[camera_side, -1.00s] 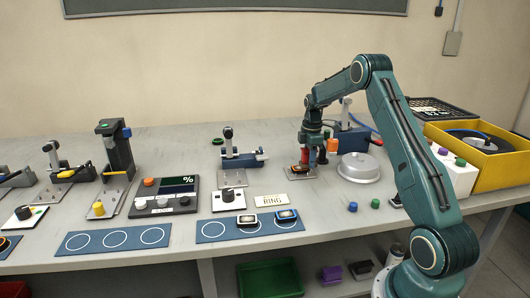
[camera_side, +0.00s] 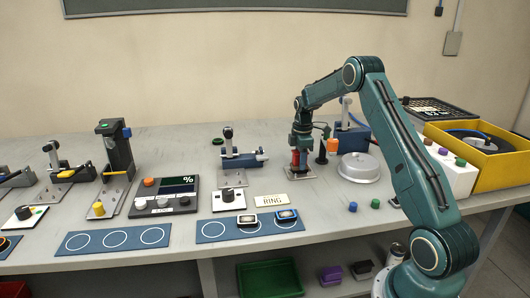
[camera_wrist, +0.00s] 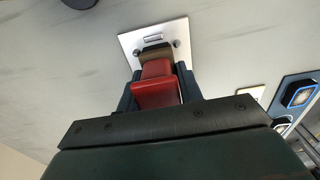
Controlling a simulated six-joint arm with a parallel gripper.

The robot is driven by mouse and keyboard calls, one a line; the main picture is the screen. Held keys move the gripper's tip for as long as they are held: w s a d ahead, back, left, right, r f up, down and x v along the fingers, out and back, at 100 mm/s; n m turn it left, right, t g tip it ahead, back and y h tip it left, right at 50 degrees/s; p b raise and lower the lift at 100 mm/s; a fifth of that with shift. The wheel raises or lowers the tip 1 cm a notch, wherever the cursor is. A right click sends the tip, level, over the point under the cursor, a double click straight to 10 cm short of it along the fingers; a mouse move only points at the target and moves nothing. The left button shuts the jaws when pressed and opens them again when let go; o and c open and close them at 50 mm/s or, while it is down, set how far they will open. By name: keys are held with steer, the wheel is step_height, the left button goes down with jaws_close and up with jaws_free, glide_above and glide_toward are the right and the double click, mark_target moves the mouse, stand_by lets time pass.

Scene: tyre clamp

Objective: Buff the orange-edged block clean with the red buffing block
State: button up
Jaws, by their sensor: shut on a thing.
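My gripper (camera_side: 302,138) points down over a light plate (camera_side: 307,174) at the clamp on the right half of the bench. It is shut on the red buffing block (camera_side: 295,159), which hangs low over the plate. In the wrist view the red buffing block (camera_wrist: 157,88) sits between the fingers, with a dark brownish part (camera_wrist: 156,52) at its far end, over the pale plate (camera_wrist: 128,42). I cannot tell whether that part belongs to the buffing block or touches the plate.
A round metal lid (camera_side: 359,168) lies further right, before a yellow bin (camera_side: 490,160). Blue (camera_side: 352,207) and green (camera_side: 375,203) knobs and a RING sign (camera_side: 271,200) are in front.

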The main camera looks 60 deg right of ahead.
steer(key=shift+s+d, duration=1.2)
step_height(320, 180, up, 8)
steer(key=shift+r, duration=0.15)
